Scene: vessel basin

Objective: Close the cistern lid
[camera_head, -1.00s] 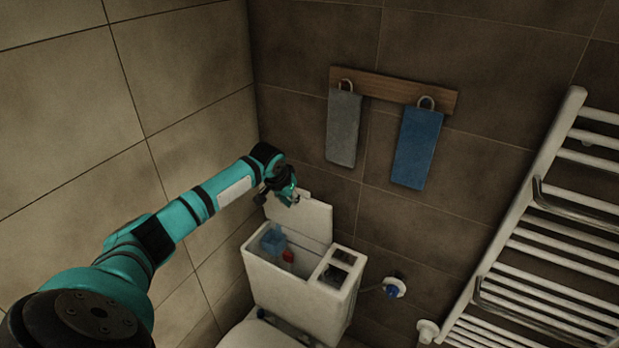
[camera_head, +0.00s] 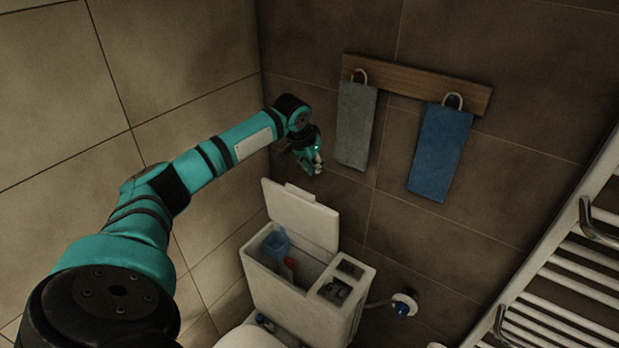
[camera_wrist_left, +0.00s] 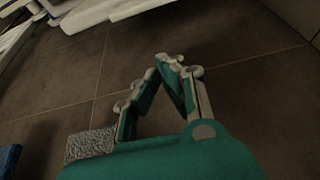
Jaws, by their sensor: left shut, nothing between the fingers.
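The cistern lid (camera_head: 299,212) is a white panel standing raised at the back of the white cistern (camera_head: 290,307). A small tab shows on its top edge. The cistern is open, with a blue part (camera_head: 277,242) and a red part (camera_head: 290,264) inside. My left gripper (camera_head: 317,168) is above and slightly right of the lid's top edge, apart from it as far as the head view shows. In the left wrist view the fingertips (camera_wrist_left: 172,62) meet with nothing between them. My right gripper is not in view.
A grey towel (camera_head: 355,125) and a blue towel (camera_head: 440,152) hang from a wooden rail (camera_head: 415,84), close right of my left gripper. A white towel radiator (camera_head: 570,265) stands at right. A valve (camera_head: 403,305) is on the wall beside the cistern.

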